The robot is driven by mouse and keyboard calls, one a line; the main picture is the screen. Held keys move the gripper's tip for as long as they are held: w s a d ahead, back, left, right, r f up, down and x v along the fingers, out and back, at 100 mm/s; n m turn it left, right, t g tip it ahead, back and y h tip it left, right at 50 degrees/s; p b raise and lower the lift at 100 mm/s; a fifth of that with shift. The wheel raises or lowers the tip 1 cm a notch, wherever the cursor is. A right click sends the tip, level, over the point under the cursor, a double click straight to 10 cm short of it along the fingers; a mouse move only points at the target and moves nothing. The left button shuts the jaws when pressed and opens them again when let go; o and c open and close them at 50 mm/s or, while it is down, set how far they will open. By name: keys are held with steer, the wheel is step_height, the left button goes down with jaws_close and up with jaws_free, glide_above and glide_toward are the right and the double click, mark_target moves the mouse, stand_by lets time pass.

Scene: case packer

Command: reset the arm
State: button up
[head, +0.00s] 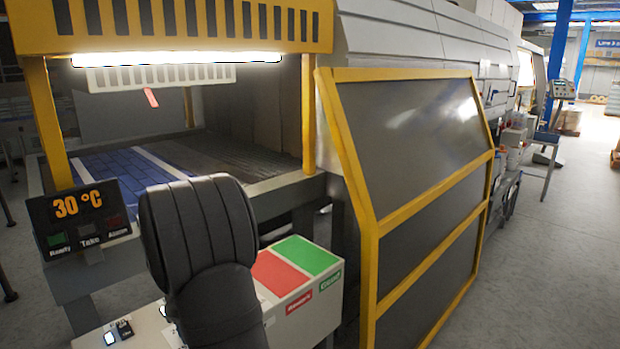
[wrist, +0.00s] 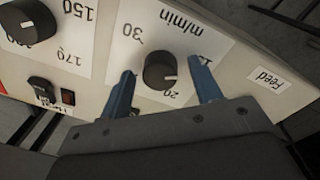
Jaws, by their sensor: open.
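In the wrist view my gripper (wrist: 163,82) is open, with its two blue fingers apart on either side of a black feed knob (wrist: 160,71). The knob sits on a white scale plate marked "m/min", which appears upside down. I cannot tell whether the fingers touch the knob; nothing is clearly gripped. In the head view my dark arm rises in the foreground, and my gripper is not visible there.
The head view shows a temperature display (head: 80,207) reading 30 °C, a red-and-green topped box (head: 315,290), and a yellow-framed guard (head: 415,150) to the right.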

steer(key=m, duration=0.3)
steer(key=shift+m, duration=0.4)
steer(key=m, duration=0.3)
steer(key=shift+a+m, duration=0.1)
steer(key=shift+m, duration=0.2)
steer(key=m, duration=0.6)
steer(key=shift+m+h, duration=0.3)
steer(key=shift+m, duration=0.1)
steer(key=o, duration=0.9)
steer(key=s+a+r+n+t+y, duration=0.2)
steer(key=s+a+r+t+y, duration=0.1)
steer(key=r, duration=0.8)
steer(key=s+a+r+n+t+y, duration=0.2)
steer(key=s+a+r+t+y, duration=0.15)
steer(key=r, duration=0.75)
steer(key=s+a+r+n+t+y, duration=0.2)
steer(key=s+r+n+t+y, duration=0.15)
steer(key=r, duration=0.85)
steer(key=shift+m+g, duration=0.4)
steer(key=shift+m, duration=0.05)
steer(key=x, duration=1)
steer(key=shift+s+a+f, duration=0.1)
steer(key=shift+s, duration=0.15)
